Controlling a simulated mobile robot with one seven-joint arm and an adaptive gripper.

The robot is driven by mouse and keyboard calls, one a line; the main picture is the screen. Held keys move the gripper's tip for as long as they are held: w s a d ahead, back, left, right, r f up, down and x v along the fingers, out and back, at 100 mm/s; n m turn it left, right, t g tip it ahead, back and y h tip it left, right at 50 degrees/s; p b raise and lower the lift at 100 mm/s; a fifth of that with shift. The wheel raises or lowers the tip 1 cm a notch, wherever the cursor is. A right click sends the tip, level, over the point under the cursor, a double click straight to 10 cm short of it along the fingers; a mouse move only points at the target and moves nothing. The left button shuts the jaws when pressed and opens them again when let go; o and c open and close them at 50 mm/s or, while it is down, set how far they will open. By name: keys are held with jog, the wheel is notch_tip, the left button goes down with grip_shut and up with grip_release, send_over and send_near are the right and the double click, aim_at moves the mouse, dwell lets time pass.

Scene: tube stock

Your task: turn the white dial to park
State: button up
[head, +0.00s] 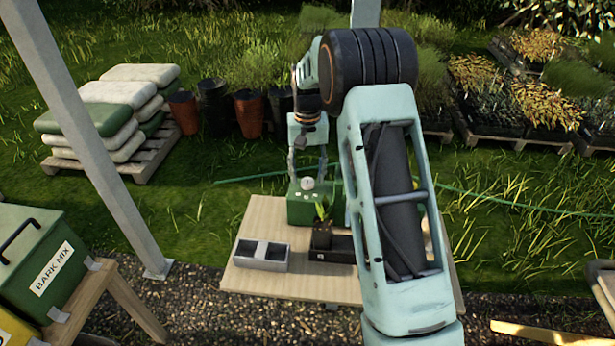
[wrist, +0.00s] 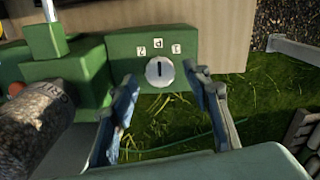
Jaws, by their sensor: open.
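The white dial (wrist: 160,71) is round, with a dark upright mark, on the face of a green box (wrist: 122,46). Three small white labels (wrist: 159,43) sit in an arc above it in the wrist view. The mark lines up roughly with the middle label; the lettering is too small to read surely. My gripper (wrist: 163,82) is open, its fingers to the left and right of the dial with gaps on both sides. In the head view, the dial (head: 308,184) shows on the green box (head: 299,211) below my gripper (head: 309,168).
A grey two-part tray (head: 262,255) is at the left on the wooden table (head: 290,287). My arm hides the table's right side.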

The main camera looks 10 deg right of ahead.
aim_at(308, 181)
notch_tip(308, 181, up, 11)
jog(key=shift+f, duration=0.2)
